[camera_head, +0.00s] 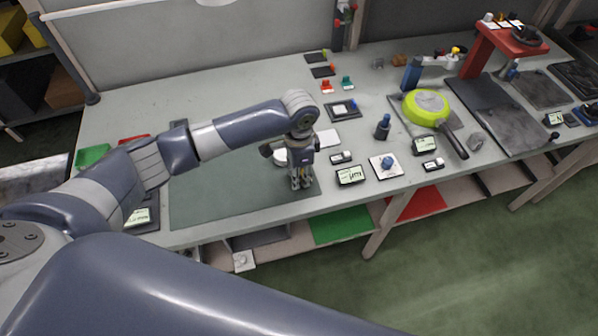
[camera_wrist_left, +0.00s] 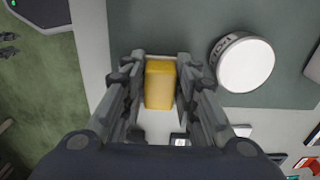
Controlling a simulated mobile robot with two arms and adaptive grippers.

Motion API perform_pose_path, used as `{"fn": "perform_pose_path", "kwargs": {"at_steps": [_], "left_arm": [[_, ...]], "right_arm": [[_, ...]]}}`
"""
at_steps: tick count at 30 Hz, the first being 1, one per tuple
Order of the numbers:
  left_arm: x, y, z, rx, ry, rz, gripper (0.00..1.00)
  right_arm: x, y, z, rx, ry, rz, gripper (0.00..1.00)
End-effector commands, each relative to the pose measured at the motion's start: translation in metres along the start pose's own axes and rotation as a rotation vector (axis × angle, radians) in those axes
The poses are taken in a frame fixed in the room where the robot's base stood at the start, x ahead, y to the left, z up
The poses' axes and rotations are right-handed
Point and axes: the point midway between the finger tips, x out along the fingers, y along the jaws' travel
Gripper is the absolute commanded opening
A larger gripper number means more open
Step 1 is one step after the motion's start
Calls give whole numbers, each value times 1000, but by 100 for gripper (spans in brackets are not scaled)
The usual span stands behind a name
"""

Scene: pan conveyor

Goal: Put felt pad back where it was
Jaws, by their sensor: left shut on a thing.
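My left gripper (camera_head: 301,184) is over the right front part of the dark green mat (camera_head: 215,195), near the table's front edge. In the left wrist view, the left gripper (camera_wrist_left: 160,85) is shut on a yellow block (camera_wrist_left: 160,84) that sits between its two fingers. I cannot tell for sure whether this yellow block is the felt pad, or whether it touches the mat. A white round tub (camera_wrist_left: 245,64) with dark lettering stands on the mat beside the gripper; in the head view it is partly hidden (camera_head: 280,157). My right gripper is not in view.
Right of the mat are a small display (camera_head: 350,176), a white plate with a blue knob (camera_head: 386,166) and a dark blue bottle (camera_head: 383,127). A green pan (camera_head: 426,107) lies farther right. The left part of the mat is clear.

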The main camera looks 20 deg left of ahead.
Motion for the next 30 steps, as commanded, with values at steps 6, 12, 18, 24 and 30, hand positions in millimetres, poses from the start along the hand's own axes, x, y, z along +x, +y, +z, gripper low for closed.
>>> {"fn": "perform_pose_path", "kwargs": {"at_steps": [6, 12, 18, 24, 30], "left_arm": [[3, 0, 0, 0, 1, 0, 42], [3, 0, 0, 0, 0, 0, 48], [1, 0, 0, 0, 0, -1, 48], [-24, 0, -1, 1, 4, -2, 48], [-68, -1, -1, 0, 4, -3, 48]], "right_arm": [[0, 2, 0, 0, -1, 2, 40], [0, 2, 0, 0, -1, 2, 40], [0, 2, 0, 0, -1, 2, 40], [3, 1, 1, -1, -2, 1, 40], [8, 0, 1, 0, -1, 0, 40]]}}
